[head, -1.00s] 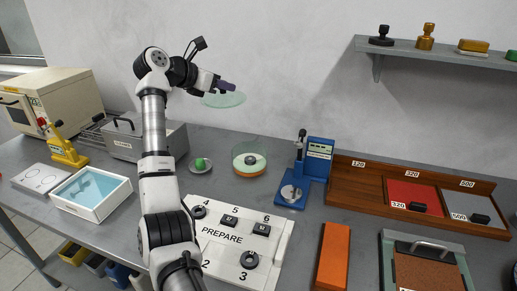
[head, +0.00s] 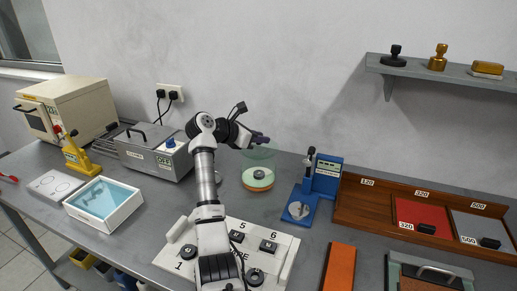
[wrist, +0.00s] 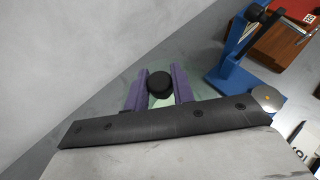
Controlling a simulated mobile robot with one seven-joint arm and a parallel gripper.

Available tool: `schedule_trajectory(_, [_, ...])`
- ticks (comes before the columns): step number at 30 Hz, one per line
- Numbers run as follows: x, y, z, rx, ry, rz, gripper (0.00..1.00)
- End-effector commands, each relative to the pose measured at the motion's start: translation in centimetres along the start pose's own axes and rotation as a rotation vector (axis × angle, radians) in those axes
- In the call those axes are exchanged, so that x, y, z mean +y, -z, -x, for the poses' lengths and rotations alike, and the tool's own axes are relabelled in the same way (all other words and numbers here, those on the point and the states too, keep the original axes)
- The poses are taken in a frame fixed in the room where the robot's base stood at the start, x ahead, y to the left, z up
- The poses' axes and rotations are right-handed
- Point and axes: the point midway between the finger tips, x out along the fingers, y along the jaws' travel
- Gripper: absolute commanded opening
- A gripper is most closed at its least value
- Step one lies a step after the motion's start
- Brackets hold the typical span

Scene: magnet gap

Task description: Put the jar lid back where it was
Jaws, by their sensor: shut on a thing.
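The jar lid is a see-through pale green glass disc (head: 258,154) with a black knob (wrist: 159,85). My gripper (head: 262,139) has its purple fingers on either side of the knob, shut on it, also seen in the wrist view (wrist: 160,80). The lid looks roughly level above the round glass jar (head: 257,183), which has an orange-brown base and stands on the bench. Whether the lid touches the jar rim cannot be told. In the wrist view the jar is hidden or blurred behind the lid and fingers.
A blue stand device (head: 322,178) is close to the jar's right. A grey metal box (head: 155,158) stands left of my arm. The white numbered board (head: 285,245) lies in front, and a wooden rack (head: 365,207) lies right. The wall is close behind.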

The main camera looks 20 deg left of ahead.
Motion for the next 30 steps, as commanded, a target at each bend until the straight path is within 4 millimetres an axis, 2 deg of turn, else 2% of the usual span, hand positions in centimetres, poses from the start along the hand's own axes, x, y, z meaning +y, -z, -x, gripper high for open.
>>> schedule_trajectory(8, [0.0,1.9,-0.9,-0.001,0.000,0.000,0.00])
schedule_trajectory(15, [0.0,4.8,-2.3,-0.001,0.000,0.000,0.00])
schedule_trajectory(30, [0.1,5.7,-2.7,-0.001,-0.001,-0.002,0.00])
